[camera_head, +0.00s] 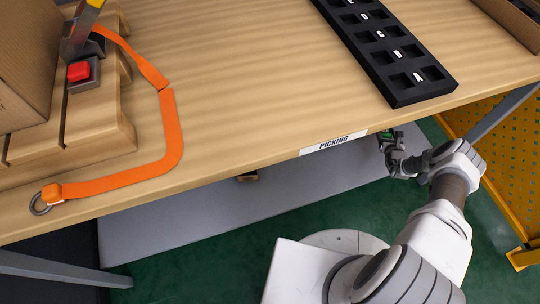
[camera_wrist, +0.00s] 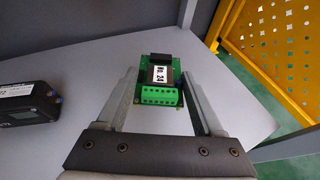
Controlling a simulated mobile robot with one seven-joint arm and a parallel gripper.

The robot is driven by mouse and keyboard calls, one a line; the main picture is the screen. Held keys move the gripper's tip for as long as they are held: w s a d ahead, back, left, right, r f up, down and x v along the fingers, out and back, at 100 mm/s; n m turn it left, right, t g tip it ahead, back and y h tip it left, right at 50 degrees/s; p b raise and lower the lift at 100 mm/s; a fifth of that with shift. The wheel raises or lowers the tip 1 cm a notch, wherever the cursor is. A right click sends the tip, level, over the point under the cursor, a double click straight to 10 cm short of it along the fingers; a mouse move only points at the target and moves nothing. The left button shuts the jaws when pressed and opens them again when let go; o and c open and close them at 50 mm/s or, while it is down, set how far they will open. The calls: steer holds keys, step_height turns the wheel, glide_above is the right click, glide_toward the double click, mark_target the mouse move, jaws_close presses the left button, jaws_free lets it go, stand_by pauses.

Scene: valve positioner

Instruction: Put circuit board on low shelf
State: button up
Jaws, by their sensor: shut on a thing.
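The green circuit board (camera_wrist: 150,82) has a bright green terminal block and a "No. 24" label. It sits between the fingertips of my gripper (camera_wrist: 158,85), which is shut on it. In the head view, my gripper (camera_head: 393,152) is low beside the table's front edge, and only a bit of green board shows there. The low shelf (camera_head: 190,222) is a grey surface under the table. In the wrist view the board is over the shelf (camera_wrist: 85,75); I cannot tell whether it touches it.
A black device (camera_wrist: 28,103) lies on the shelf at the left. A yellow perforated panel (camera_wrist: 270,45) stands to the right. The wooden table (camera_head: 250,70) overhangs the shelf and carries a black slotted tray (camera_head: 432,88), an orange strap (camera_head: 172,130) and a cardboard box (camera_head: 25,60).

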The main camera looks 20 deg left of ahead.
steer(key=shift+w+d+f, duration=0.1)
steer(key=shift+w+f, duration=0.15)
steer(key=shift+f, duration=0.1)
steer(key=b, duration=0.2)
glide_above(370, 171)
step_height(370, 171, down, 7)
steer(key=shift+s+f, duration=0.1)
step_height(370, 171, down, 4)
steer(key=shift+r+b, duration=0.1)
steer(key=shift+b, duration=0.85)
steer(key=o, duration=1.4)
steer(key=shift+c, duration=0.2)
